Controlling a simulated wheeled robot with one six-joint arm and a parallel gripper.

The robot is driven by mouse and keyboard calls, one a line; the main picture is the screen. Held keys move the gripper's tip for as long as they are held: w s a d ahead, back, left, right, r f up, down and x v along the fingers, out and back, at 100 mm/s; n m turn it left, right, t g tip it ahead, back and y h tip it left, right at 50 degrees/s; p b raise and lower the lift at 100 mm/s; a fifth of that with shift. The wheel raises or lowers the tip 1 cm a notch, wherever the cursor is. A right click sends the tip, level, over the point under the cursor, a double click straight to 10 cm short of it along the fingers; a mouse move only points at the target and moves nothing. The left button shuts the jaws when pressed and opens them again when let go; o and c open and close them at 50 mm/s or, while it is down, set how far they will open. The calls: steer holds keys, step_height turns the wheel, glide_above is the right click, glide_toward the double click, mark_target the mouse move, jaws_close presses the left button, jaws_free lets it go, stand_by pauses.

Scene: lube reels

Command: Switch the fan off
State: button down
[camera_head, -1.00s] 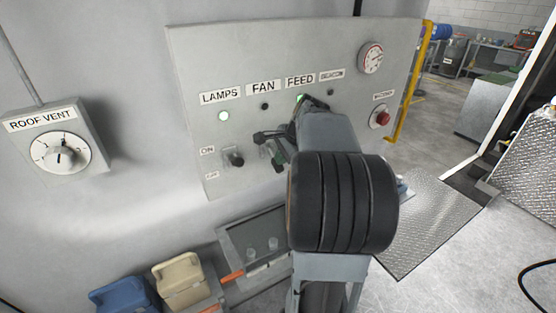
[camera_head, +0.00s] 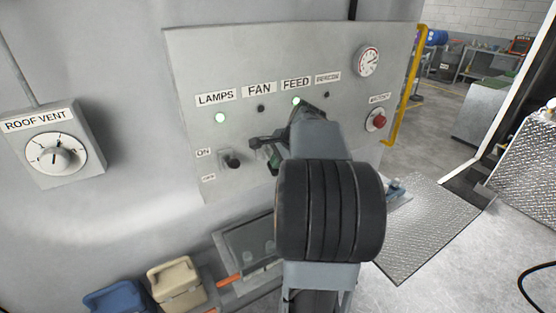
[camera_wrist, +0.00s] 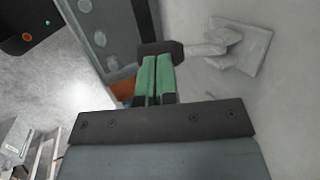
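The wall panel (camera_head: 340,55) carries a FAN label (camera_head: 259,89) with a dark indicator (camera_head: 261,108) below it. My gripper (camera_head: 262,146) is at the panel below that indicator and hides most of the fan switch. In the wrist view my gripper's two green fingers (camera_wrist: 155,78) lie side by side with only a thin line between them. Their tips are at a dark switch knob (camera_wrist: 160,48) on a pale lever that comes out of a wall plate (camera_wrist: 243,45). I see no knob between the fingers.
The FEED indicator (camera_head: 296,101) is also lit. A red button (camera_head: 379,121) and gauge (camera_head: 368,61) are to the right. A roof vent dial (camera_head: 56,155) is at left.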

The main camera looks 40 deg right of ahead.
steer(key=shift+d+r, duration=0.1)
steer(key=shift+r, duration=0.3)
steer(key=s+p+v, duration=0.1)
steer(key=v, duration=1.2)
steer(key=shift+s+f, duration=0.15)
steer(key=shift+s, duration=0.05)
steer(key=a+f+n+g+h, duration=0.2)
steer(key=a+f+n, duration=0.4)
steer(key=f+n, duration=0.25)
steer(key=s+a+f+n, duration=0.1)
steer(key=a+f+n, duration=0.2)
steer(key=a, duration=0.7)
steer(key=s+a+f+n+t, duration=0.1)
steer(key=s+a+f+n, duration=0.1)
steer(key=a+n, duration=0.6)
steer(key=a+f, duration=0.1)
steer(key=a, duration=0.1)
steer(key=shift+s+a+y, duration=0.25)
steer(key=shift+a+y, duration=0.05)
steer(key=shift+y, duration=0.1)
steer(key=shift+f, duration=0.1)
